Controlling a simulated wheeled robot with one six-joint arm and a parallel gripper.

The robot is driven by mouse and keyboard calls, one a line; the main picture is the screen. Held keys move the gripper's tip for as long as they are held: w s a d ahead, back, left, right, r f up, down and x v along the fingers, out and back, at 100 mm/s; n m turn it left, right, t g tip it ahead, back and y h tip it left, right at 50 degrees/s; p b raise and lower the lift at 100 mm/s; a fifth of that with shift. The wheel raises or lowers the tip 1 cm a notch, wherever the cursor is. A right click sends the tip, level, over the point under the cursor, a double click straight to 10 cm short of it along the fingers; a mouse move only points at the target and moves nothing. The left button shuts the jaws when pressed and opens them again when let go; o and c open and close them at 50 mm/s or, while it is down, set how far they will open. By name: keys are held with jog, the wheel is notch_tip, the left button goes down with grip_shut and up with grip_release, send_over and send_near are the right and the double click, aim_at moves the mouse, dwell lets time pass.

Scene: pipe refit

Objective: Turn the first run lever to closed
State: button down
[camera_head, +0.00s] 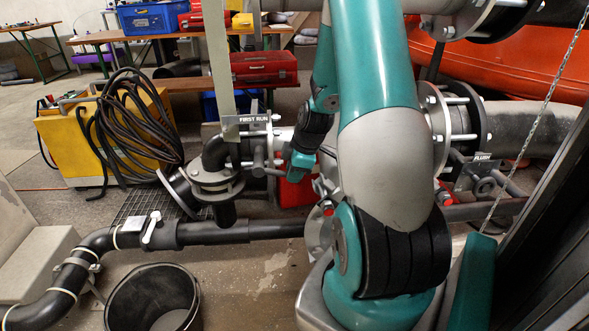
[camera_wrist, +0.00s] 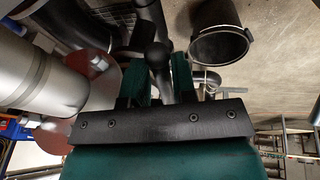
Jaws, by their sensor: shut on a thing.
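The FIRST RUN plate (camera_head: 253,118) hangs on the pipework left of my arm in the head view. Below it are the dark flanged valve fittings (camera_head: 216,183). In the wrist view the first run lever, a dark bar with a round black knob (camera_wrist: 157,54), stands between my gripper's two teal fingers (camera_wrist: 159,78). The fingers are shut on it near the knob. In the head view my gripper (camera_head: 299,165) is just right of the valve under the plate. My arm and the fittings hide much of the lever there, so its exact angle is unclear.
A black bucket (camera_head: 153,300) stands on the floor at the front left, below a dark pipe (camera_head: 215,235) with a pale lever (camera_head: 151,230). A yellow machine (camera_head: 68,140) with coiled hose is at left. The FLUSH fitting (camera_head: 482,180) and a chain (camera_head: 535,125) are at right.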

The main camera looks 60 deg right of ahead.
jog(key=c, duration=1.1)
grip_release()
jog(key=shift+o, duration=0.2)
jog(key=p+v, duration=0.5)
jog(key=v, duration=1.2)
jog(key=shift+r, duration=0.15)
